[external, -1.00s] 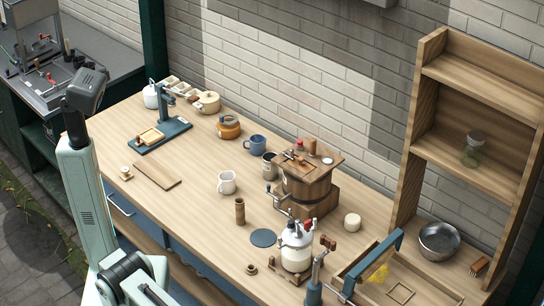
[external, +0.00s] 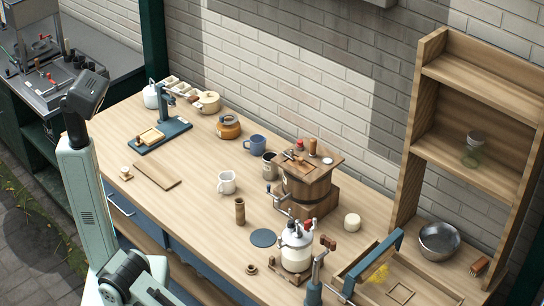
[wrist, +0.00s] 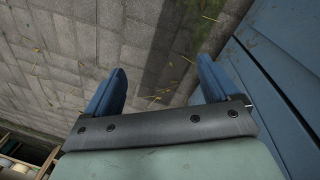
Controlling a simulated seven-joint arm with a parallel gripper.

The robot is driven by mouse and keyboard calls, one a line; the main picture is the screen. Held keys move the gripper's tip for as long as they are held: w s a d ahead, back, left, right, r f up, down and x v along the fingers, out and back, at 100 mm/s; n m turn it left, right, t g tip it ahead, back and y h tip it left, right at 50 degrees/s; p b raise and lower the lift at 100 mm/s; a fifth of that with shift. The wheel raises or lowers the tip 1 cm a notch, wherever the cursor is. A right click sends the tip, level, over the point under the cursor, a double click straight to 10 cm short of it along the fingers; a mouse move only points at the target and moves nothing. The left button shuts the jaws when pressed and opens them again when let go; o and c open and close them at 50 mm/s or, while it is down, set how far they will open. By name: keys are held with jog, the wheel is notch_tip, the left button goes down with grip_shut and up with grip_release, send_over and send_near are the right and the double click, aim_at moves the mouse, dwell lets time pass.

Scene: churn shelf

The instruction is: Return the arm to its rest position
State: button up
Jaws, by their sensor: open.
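My gripper (wrist: 160,90) shows in the wrist view with its two blue fingers spread apart and nothing between them. Beyond the fingers is the paved ground, and a blue panel runs along the right. In the external view my pale green arm stands at the left front edge of the wooden workbench (external: 212,195). My gripper itself is outside the external view, as the forearm runs off the bottom edge.
Mugs (external: 227,182), a blue press stand (external: 163,138) and a metal bowl (external: 439,240) are also there. A shelf (external: 470,75) rises at the right. Paving beside the bench is clear.

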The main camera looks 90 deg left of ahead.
jog(key=s+a+n+g+y, duration=0.1)
jog(key=s+a+n+g, duration=0.2)
jog(key=s+a, duration=2.1)
jog(key=a+g, duration=0.1)
jog(key=g, duration=0.2)
jog(key=shift+s+f+y, duration=0.3)
jog(key=shift+s, duration=0.05)
